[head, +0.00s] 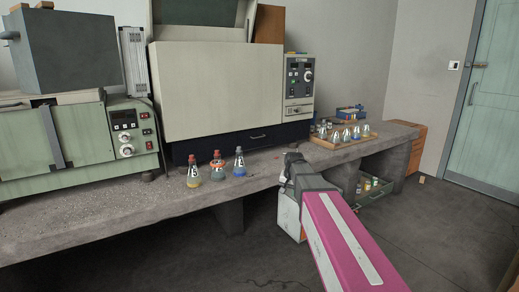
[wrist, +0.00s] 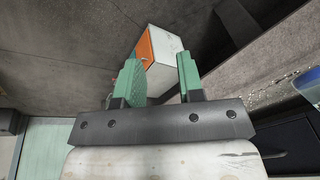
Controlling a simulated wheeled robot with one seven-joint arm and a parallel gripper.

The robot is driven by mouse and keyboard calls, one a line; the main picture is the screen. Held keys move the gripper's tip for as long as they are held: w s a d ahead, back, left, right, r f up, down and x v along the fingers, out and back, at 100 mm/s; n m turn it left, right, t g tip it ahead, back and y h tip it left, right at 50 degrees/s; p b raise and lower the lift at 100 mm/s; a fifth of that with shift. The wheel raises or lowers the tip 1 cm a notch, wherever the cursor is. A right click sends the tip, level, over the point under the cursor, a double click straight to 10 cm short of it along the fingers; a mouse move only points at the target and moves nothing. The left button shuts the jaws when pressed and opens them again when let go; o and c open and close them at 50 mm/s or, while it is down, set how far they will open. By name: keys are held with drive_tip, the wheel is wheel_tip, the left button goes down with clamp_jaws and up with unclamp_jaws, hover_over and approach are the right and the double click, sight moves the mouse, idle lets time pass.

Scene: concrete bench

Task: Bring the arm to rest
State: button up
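My arm reaches out over the floor in front of the bench in the head view, with its end near the bench's front edge. My gripper (wrist: 158,70) shows two green fingers in the wrist view. They stand apart with nothing held between them; a white and orange box (wrist: 165,48) shows beyond the gap. In the head view the fingers are too small and hidden to make out.
Three small flasks (head: 217,166) stand on the concrete bench (head: 110,195), left of my gripper. A wooden tray (head: 318,139) with several flasks stands at right. A green crate (head: 376,195) with bottles sits below. Ovens line the back.

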drive_tip(key=s+d+f+n+g, duration=0.1)
drive_tip(key=s+d+f, duration=0.1)
drive_tip(key=s+f, duration=0.3)
drive_tip(key=s+d+f+n, duration=0.1)
drive_tip(key=s+f, duration=0.4)
drive_tip(key=s, duration=0.6)
drive_tip(key=s+d+f+n+g, duration=0.1)
drive_tip(key=s+d+f, duration=0.1)
drive_tip(key=s+f, duration=0.3)
drive_tip(key=s, duration=0.3)
drive_tip(key=shift+s+d+g+h, duration=0.25)
drive_tip(key=shift+d+g+h, duration=0.05)
drive_tip(key=shift+h, duration=0.1)
